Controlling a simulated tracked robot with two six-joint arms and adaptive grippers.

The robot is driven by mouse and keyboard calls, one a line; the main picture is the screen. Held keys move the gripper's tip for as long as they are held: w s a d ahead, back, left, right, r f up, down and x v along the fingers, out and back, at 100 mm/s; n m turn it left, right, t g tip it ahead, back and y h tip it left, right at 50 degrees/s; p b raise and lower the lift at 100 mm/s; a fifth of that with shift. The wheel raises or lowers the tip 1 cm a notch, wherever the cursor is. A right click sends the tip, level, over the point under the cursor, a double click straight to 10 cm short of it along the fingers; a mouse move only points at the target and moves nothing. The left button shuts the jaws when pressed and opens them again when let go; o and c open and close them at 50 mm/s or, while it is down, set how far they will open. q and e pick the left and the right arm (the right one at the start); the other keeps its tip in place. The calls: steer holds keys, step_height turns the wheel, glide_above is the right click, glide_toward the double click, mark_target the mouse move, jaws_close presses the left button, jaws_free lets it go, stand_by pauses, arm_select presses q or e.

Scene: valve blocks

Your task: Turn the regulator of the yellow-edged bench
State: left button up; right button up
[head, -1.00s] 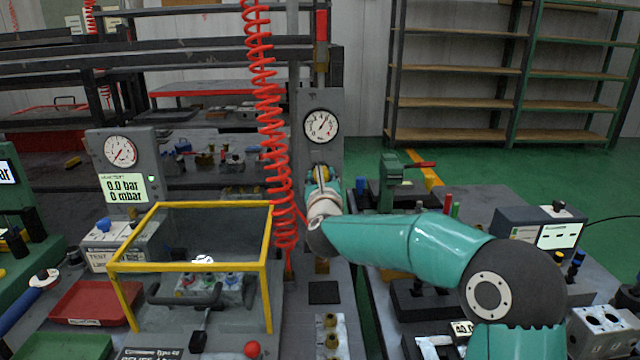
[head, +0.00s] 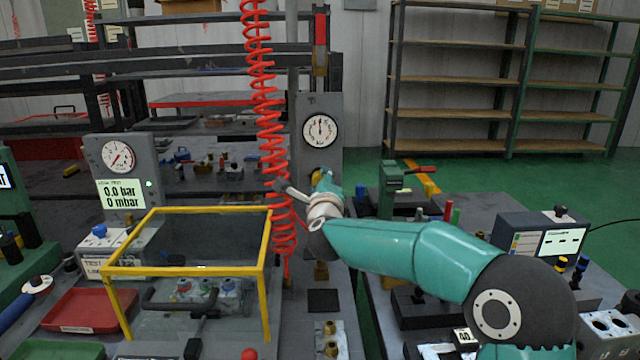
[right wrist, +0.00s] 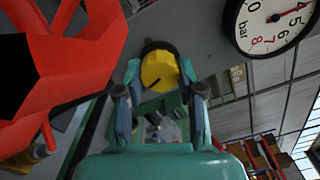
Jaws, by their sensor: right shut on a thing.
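The regulator has a yellow round knob (right wrist: 158,70), seen face-on in the right wrist view with a dark mark on its face. My right gripper (right wrist: 160,88) is shut on the knob, one finger on each side. In the head view the knob (head: 317,176) shows only in part behind my right gripper (head: 322,183), on the grey upright panel (head: 309,108) below a round gauge. The white gauge (head: 320,130) has its needle pointing about straight up; it also shows in the right wrist view (right wrist: 272,22), cut by the edge. My left gripper is not in view.
A red coiled hose (head: 262,90) hangs just left of my right gripper and looms close in the right wrist view (right wrist: 75,60). A yellow-edged clear box (head: 187,270) stands to the left. A green vise (head: 392,183) stands to the right, near my right arm.

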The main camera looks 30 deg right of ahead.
steer(key=n, duration=0.2)
steer(key=n+p, duration=0.1)
steer(key=n, duration=0.2)
steer(key=shift+w+a, duration=0.1)
steer(key=shift+a, duration=0.1)
stand_by(0.3)
steer(key=o, duration=1.1)
steer(key=shift+w+f, duration=0.1)
steer(key=shift+o, duration=0.2)
steer(key=shift+d, duration=0.1)
steer(key=v, duration=1.2)
